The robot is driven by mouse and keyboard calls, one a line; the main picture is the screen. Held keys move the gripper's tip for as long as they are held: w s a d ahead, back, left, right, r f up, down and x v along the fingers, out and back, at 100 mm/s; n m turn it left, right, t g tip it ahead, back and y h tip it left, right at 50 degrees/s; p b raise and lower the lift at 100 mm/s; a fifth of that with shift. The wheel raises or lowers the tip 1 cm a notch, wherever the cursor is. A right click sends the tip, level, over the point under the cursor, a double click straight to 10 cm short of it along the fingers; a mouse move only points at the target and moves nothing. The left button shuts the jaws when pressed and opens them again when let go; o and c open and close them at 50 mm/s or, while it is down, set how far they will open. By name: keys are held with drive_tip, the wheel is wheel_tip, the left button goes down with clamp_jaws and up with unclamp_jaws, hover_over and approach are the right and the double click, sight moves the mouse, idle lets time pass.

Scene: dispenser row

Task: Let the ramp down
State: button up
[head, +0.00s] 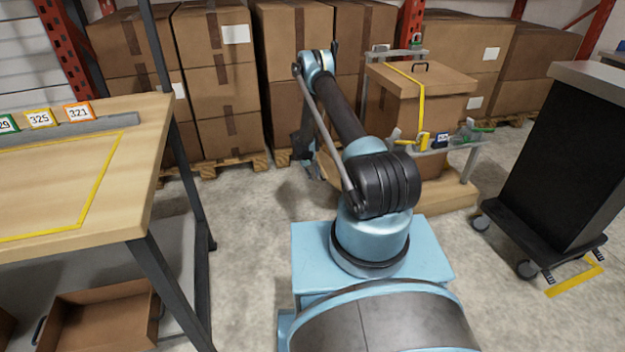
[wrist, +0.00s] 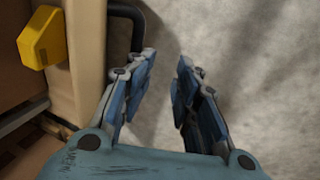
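In the wrist view, a tan upright panel (wrist: 88,50) fills the left side, with a yellow block (wrist: 42,38) and a black bar handle (wrist: 132,14). I cannot tell for sure whether this panel is the ramp. My gripper (wrist: 167,60) is open and empty. Its left finger is close beside the handle and overlaps its lower end in the picture; contact is unclear. In the head view my gripper (head: 303,145) is a dark shape left of my arm, near a tan wooden part (head: 326,168) mostly hidden by the arm.
A dark wheeled cabinet (head: 555,165) is at right. A wooden table (head: 95,185) is at left. Stacked cartons (head: 218,85) line the back. Floor between is clear.

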drive_tip(key=s+a+r, duration=0.3)
drive_tip(key=a+r, duration=0.8)
drive_tip(key=a, duration=0.5)
drive_tip(key=shift+s+r, duration=0.15)
drive_tip(key=shift+r, duration=0.05)
idle(1.9)
drive_tip(key=shift+a+r, duration=0.15)
drive_tip(key=v, duration=1.1)
drive_tip(key=shift+a+r, duration=0.2)
drive_tip(key=shift+r, duration=0.05)
